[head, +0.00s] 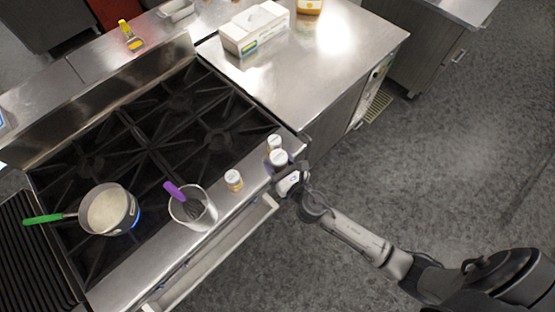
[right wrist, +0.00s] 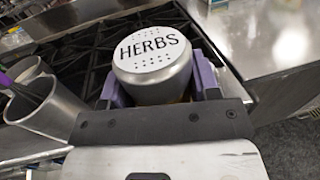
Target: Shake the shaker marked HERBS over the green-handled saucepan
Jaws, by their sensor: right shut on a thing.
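The shaker marked HERBS (right wrist: 152,50) fills the middle of the right wrist view, upright, its lid lettering readable. The purple finger pads of my right gripper (right wrist: 155,85) are shut on its sides. In the head view my right gripper (head: 282,168) is at the stove's front right ledge, around a white-topped shaker (head: 279,157). I cannot tell whether its base touches the ledge. The saucepan (head: 108,209) sits on the front left of the stove, its green handle (head: 44,219) pointing left, with pale contents inside. A blue flame shows beside it. My left gripper is not in view.
Two other shakers stand on the ledge, one just behind (head: 274,142) and one to the left (head: 233,180). A metal container (head: 192,210) with a purple-handled whisk (head: 174,191) stands between them and the saucepan. The steel counter (head: 330,60) holds a white box (head: 254,29).

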